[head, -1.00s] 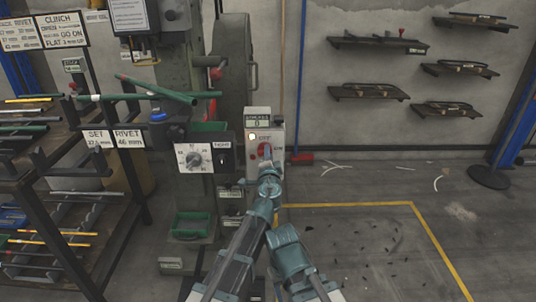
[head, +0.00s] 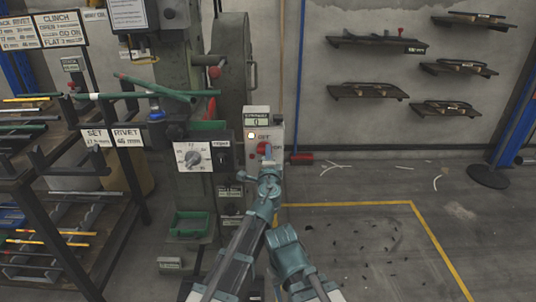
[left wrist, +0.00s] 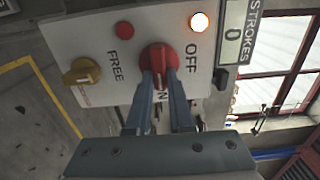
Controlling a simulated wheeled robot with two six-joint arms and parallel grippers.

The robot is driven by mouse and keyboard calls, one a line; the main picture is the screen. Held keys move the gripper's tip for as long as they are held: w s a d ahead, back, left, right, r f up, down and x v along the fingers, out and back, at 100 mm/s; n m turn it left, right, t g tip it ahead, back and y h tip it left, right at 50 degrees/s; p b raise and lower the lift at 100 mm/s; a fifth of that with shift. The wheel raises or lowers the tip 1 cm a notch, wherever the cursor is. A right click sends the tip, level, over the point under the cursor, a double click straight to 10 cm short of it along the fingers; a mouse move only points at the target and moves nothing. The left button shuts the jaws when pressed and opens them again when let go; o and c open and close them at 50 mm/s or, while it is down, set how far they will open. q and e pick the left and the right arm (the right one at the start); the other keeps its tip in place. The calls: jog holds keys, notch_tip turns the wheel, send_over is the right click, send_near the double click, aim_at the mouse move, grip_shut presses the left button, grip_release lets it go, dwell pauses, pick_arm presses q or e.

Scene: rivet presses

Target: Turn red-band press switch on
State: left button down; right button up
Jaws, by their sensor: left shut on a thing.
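The switch box (head: 278,128) stands on the right side of the press (head: 200,60). Its red rotary switch (left wrist: 160,62) also shows in the head view (head: 264,148). My left gripper (left wrist: 160,88) is shut on the switch handle, one finger on each side. In the left wrist view the handle points down along the fingers, toward a partly covered label ending in N; the OFF label lies to its right. A lamp (left wrist: 199,22) beside OFF is lit. The STROKES counter (left wrist: 232,32) reads 0.
A rod rack (head: 60,205) stands at the left. The floor inside the yellow line is clear apart from small scraps.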

pick_arm(q)
jog(key=c, duration=0.8)
grip_release()
